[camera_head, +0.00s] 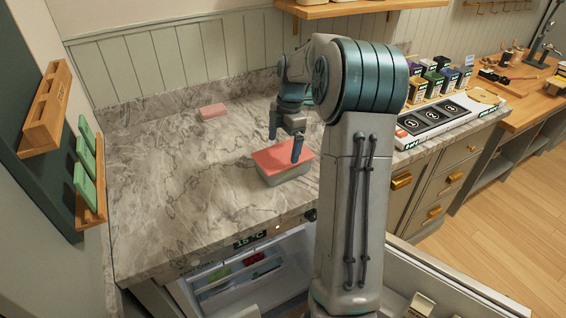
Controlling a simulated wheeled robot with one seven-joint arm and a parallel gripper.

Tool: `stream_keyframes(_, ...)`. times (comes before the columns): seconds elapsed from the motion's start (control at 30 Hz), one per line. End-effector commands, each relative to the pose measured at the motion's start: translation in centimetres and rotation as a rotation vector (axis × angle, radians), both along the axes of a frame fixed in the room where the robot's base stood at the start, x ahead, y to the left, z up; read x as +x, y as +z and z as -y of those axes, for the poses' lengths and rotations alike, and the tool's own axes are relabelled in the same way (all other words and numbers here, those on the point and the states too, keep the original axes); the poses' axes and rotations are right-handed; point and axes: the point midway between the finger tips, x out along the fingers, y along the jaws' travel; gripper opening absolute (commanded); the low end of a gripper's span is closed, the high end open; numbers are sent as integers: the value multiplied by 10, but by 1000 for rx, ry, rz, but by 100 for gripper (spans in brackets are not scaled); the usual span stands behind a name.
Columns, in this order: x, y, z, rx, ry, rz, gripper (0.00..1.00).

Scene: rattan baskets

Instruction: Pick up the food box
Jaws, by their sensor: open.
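The food box (284,165) is a clear-sided container with a pinkish-red lid. It sits on the grey marble counter (190,190), near the counter's front edge. My gripper (285,143) is open and points down at the food box. One finger shows beyond the back left of the lid and the other overlaps the lid. I cannot tell whether the fingers touch the box. My arm hides the counter to the right of the box.
A small pink block (213,111) lies farther back on the counter. Below the front edge, a fridge drawer (250,275) stands open. Boxes and a tray of black items (440,117) stand at the right. The counter's left part is clear.

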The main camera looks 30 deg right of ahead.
Motion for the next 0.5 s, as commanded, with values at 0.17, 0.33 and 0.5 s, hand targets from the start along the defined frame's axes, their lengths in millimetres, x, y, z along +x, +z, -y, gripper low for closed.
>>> stream_keyframes(0.17, -1, -12, -2, 0, 0, -1, 100)
stream_keyframes(0.33, -3, -33, -3, 2, 0, -4, 100)
stream_keyframes(0.5, -4, -56, -6, 1, 0, -2, 100)
